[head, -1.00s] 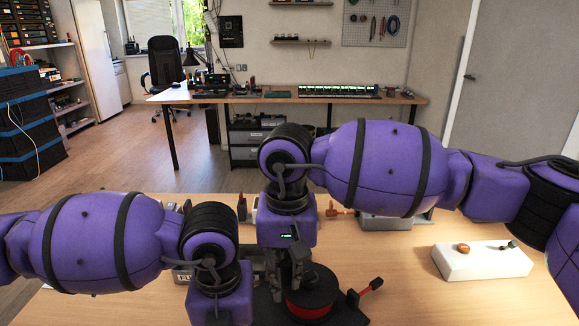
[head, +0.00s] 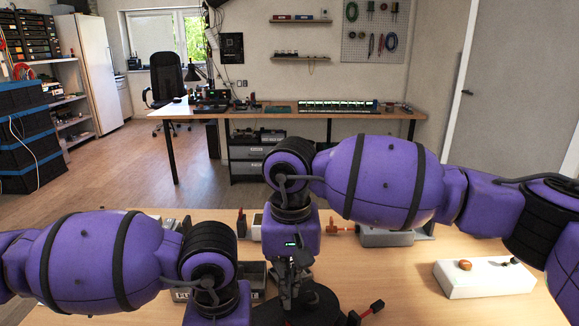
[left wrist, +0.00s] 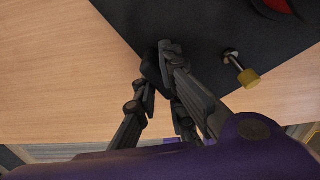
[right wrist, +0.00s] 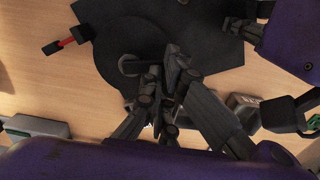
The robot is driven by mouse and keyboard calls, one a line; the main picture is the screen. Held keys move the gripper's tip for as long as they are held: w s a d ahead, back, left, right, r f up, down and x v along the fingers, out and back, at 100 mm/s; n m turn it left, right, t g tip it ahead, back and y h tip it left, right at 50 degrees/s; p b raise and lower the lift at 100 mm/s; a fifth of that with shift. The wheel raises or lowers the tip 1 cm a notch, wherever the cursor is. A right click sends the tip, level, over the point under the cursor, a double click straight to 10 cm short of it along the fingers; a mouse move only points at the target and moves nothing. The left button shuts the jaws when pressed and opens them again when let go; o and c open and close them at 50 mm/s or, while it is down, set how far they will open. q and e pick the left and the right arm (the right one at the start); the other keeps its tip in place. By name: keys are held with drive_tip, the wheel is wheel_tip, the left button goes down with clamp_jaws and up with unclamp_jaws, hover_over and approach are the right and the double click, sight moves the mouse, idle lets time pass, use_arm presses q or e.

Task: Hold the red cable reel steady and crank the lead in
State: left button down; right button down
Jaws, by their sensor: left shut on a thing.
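The cable reel (head: 322,303) shows as a black disc at the bottom edge of the head view, partly behind my right gripper (head: 289,285). Its red part (left wrist: 276,8) shows at the top of the left wrist view. The crank handle (head: 376,306) is red with a black end; it also shows in the right wrist view (right wrist: 67,43). My left gripper (left wrist: 157,75) is shut at the edge of the reel's black base plate (left wrist: 205,25). My right gripper (right wrist: 163,68) is over the front of the reel, away from the crank handle; its fingertips are close together and what lies between is unclear.
A brass knob (left wrist: 248,78) stands on the base plate near my left gripper. A white block (head: 484,278) sits at the right on the wooden table (head: 400,290). Grey boxes (head: 385,236) stand farther back. The table between the crank handle and the white block is clear.

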drive_tip(key=shift+w+d, duration=0.2)
drive_tip(key=shift+w, duration=0.7)
drive_tip(key=shift+w+d, duration=0.2)
drive_tip(key=shift+w, duration=0.25)
drive_tip(key=shift+w+d, duration=0.2)
drive_tip(key=shift+w, duration=0.25)
drive_tip(key=shift+w+d, duration=0.5)
drive_tip(key=shift+w, duration=0.4)
drive_tip(key=c, duration=2.5)
unclamp_jaws()
